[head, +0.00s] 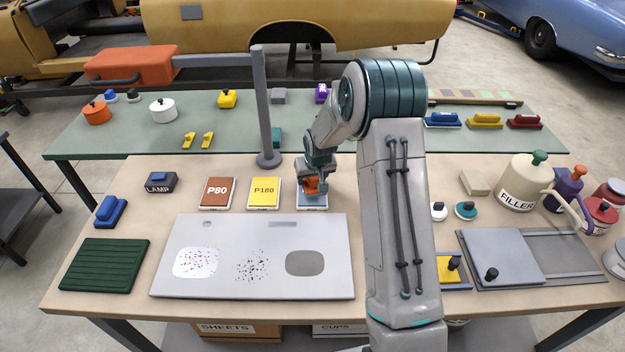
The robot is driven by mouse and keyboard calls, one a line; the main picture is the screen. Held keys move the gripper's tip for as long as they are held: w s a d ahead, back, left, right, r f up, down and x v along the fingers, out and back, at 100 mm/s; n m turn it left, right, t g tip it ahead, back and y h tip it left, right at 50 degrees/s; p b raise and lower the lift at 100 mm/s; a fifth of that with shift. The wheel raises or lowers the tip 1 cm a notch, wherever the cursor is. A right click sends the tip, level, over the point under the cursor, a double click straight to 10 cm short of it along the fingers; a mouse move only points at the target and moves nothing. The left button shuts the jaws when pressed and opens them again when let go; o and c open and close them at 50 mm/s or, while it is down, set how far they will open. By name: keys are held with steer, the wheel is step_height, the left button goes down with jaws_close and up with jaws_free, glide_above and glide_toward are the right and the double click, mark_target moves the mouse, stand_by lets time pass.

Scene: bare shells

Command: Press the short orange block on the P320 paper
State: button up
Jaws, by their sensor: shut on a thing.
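My gripper (315,188) points down at the middle of the bench and is shut on the short orange block (312,184). The block is partly hidden by the fingers. It is at the blue-grey paper pad (312,201), the rightmost of three pads in a row. Its label is hidden by the block and gripper, so I cannot read P320 on it. I cannot tell whether the block touches the paper or is just above it.
Left of it lie the P180 pad (264,192) and the P80 pad (217,192). A grey post (264,110) stands close behind. A grey panel (253,230) lies in front. A FILLER can (520,184) stands at the right. My arm hides part of the bench.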

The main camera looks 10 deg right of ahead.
steer(key=shift+r+p, duration=0.85)
steer(key=shift+r, duration=1.5)
steer(key=shift+f, duration=0.1)
